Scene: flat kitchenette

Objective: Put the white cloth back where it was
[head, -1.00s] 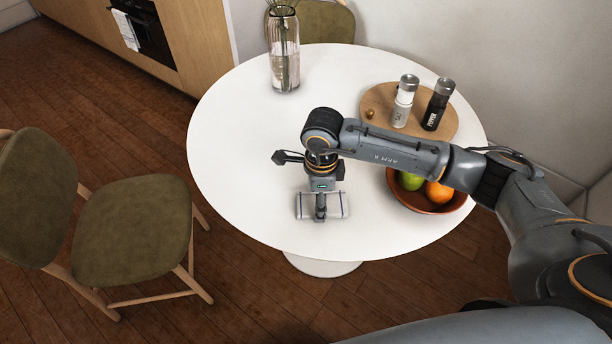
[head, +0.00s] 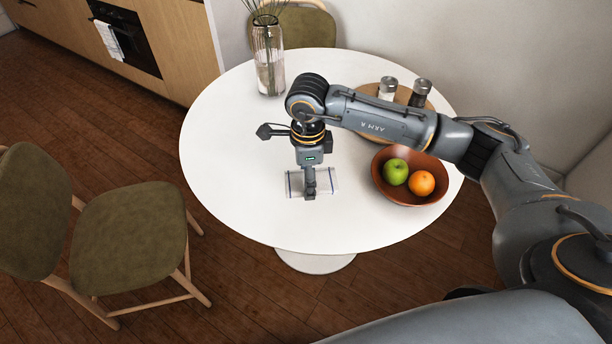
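The white cloth (head: 325,181) with dark stripes lies folded on the round white table (head: 225,190), left of the fruit bowl. My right gripper (head: 310,192) points down onto the middle of the cloth, with its fingers at the cloth and hiding part of it. From this angle I cannot tell whether the fingers are open or closed on it. A second light cloth with dark marks (head: 109,40) hangs at the oven front at the upper left. My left gripper is not in view.
A brown bowl (head: 383,187) holds a green apple (head: 396,171) and an orange (head: 421,183). A glass vase (head: 268,62) stands at the back. Two shakers (head: 387,89) (head: 420,92) stand on a round board, partly behind my arm. A green chair (head: 130,235) is at the left. The table's left side is clear.

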